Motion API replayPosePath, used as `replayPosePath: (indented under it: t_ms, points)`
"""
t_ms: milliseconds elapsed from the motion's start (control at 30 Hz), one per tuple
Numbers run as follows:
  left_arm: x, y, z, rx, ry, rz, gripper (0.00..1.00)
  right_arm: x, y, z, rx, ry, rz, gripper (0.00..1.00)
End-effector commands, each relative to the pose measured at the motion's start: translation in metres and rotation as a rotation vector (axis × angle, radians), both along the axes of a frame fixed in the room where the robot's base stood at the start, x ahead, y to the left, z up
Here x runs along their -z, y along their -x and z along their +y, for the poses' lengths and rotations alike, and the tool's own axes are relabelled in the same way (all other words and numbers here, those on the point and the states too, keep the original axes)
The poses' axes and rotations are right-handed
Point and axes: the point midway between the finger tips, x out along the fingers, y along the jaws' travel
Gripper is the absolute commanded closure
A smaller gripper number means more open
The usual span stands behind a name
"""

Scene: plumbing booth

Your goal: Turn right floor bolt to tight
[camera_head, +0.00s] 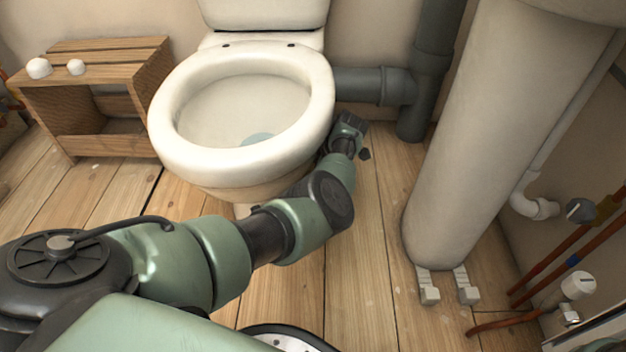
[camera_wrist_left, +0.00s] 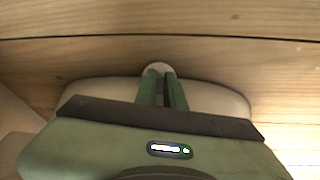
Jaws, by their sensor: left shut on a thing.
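The white toilet (camera_head: 175,155) stands in the middle of the head view. My left arm reaches along its right side, and the fingers are hidden there. In the left wrist view my left gripper (camera_wrist_left: 161,75) has its two green fingers close together at the pale foot of the toilet (camera_wrist_left: 215,97). The fingers are shut on the right floor bolt, which they mostly cover. A small pale round part (camera_wrist_left: 158,67) shows just past the fingertips. I cannot tell how tight the bolt is. My right gripper is in neither view.
A wooden stool (camera_head: 150,75) with two white caps (camera_head: 39,68) on top stands left of the toilet. A grey drain pipe (camera_head: 365,86) runs behind my arm. A white pedestal (camera_head: 470,130) stands on the right, with copper pipes (camera_head: 552,265) beyond it. Floorboards between are mostly clear.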

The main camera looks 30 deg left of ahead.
Motion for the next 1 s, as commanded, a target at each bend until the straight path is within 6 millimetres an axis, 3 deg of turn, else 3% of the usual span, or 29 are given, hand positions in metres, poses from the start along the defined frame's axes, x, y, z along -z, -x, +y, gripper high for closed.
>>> replayPosePath:
  t_ms: [267,300,367,733,1000]
  points:
    - [0.0,0.0,0.0,0.01,0.002,0.006,1.0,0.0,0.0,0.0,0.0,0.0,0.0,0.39]
    - [0.0,0.0,0.0,0.01,0.002,0.006,0.79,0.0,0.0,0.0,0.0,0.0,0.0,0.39]
    - [0.0,0.0,0.0,0.01,0.002,0.006,0.68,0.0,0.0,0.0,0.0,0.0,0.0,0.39]
    - [-0.004,0.0,-0.001,0.011,0.002,0.005,0.68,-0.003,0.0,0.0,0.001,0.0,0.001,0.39]
    - [-0.039,-0.004,-0.013,0.011,0.002,0.005,0.68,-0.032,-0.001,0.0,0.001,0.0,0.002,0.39]
